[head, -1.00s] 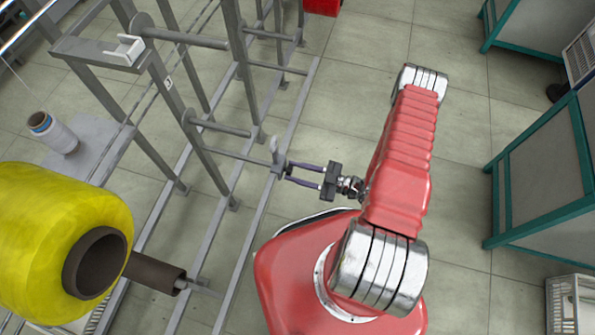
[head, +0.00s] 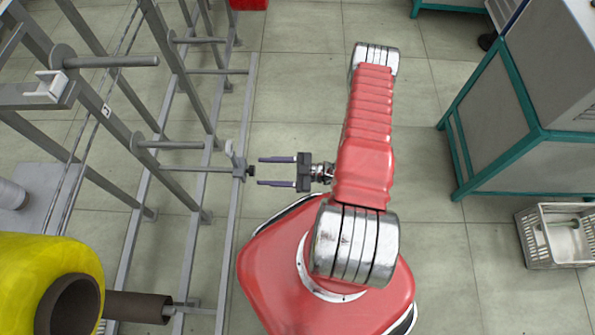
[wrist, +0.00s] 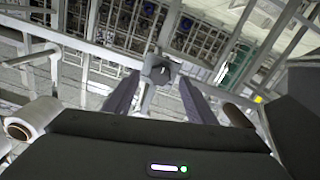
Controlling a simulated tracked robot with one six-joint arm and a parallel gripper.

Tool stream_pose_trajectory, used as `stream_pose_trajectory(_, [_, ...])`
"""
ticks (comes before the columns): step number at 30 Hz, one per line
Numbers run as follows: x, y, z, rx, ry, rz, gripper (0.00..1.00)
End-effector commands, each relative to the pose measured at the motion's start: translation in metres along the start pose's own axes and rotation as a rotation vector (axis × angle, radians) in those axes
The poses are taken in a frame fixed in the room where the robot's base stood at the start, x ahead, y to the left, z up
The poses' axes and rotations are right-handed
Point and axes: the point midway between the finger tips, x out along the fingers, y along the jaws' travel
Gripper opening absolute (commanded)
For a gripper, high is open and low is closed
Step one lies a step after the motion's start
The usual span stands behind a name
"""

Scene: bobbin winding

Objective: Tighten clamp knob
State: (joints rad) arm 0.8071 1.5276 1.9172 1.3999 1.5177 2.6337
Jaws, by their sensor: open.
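The clamp knob (head: 251,171) is a small dark piece beside a light grey clamp (head: 238,165) at the end of a thin rod on the grey rack. My gripper (head: 261,171) is open and empty, just right of the knob, its two dark parallel fingers pointing left at it. The fingertips stand just short of the knob, apart from it. In the wrist view, the knob (wrist: 161,71) shows ahead between the two spread fingers (wrist: 158,82). The knob's turn angle is too small to tell.
The grey metal rack (head: 185,110) with rods and flanged spindles fills the left. A yellow bobbin (head: 30,275) on a dark core sits at lower left. A teal-framed cabinet (head: 500,120) and a white crate (head: 550,240) stand at right. Floor around my gripper is clear.

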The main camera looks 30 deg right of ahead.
Motion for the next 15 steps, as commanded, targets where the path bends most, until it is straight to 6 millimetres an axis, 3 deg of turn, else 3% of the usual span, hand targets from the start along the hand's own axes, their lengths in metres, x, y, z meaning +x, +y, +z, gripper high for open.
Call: stream_pose_trajectory(15, [-0.061,0.001,0.001,-0.001,-0.002,0.003,0.51])
